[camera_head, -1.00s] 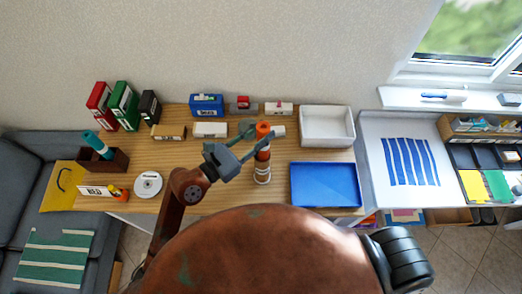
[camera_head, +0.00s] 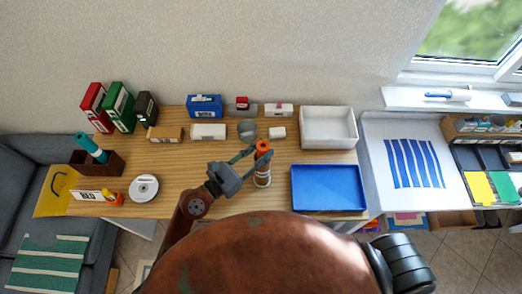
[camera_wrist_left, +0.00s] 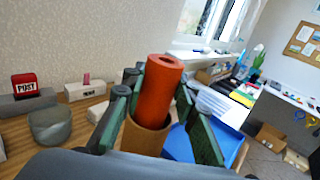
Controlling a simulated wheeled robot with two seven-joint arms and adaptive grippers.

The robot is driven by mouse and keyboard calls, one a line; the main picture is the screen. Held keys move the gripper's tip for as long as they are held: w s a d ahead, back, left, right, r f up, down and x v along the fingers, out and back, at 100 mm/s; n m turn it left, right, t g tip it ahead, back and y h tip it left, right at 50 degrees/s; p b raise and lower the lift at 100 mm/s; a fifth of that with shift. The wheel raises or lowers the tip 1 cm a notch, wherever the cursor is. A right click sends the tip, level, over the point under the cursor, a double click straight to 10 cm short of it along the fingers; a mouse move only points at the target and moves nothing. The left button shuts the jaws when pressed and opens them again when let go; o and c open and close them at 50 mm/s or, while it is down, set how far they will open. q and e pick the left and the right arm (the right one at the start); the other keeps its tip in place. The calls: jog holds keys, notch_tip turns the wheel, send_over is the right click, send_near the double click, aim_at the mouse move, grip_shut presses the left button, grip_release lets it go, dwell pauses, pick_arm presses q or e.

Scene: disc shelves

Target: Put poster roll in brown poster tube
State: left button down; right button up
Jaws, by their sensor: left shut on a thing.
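The orange poster roll (camera_head: 262,147) stands upright in my left gripper (camera_head: 258,158), which is shut on it. It also shows in the left wrist view (camera_wrist_left: 157,85), with my left gripper's fingers (camera_wrist_left: 159,90) on either side. The brown poster tube (camera_wrist_left: 144,138) stands upright directly below; the roll's lower end is inside its mouth, and its upper part sticks out. In the head view the tube (camera_head: 262,178) is partly hidden by the roll and fingers. How deep the roll sits is hidden. My right gripper is not in view.
A blue tray (camera_head: 328,188) lies right of the tube, with a white tray (camera_head: 328,128) behind it. A grey-green cup (camera_head: 248,130) and small boxes stand behind the gripper. A disc (camera_head: 144,188) lies at left; bare table lies between.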

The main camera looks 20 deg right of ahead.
pick_arm(q)
jog(key=shift+f, duration=0.1)
jog(key=c, duration=1.5)
grip_release()
jog(key=shift+c, duration=0.2)
jog(key=shift+a, duration=0.1)
jog(key=b+v, duration=0.2)
jog(key=v, duration=1)
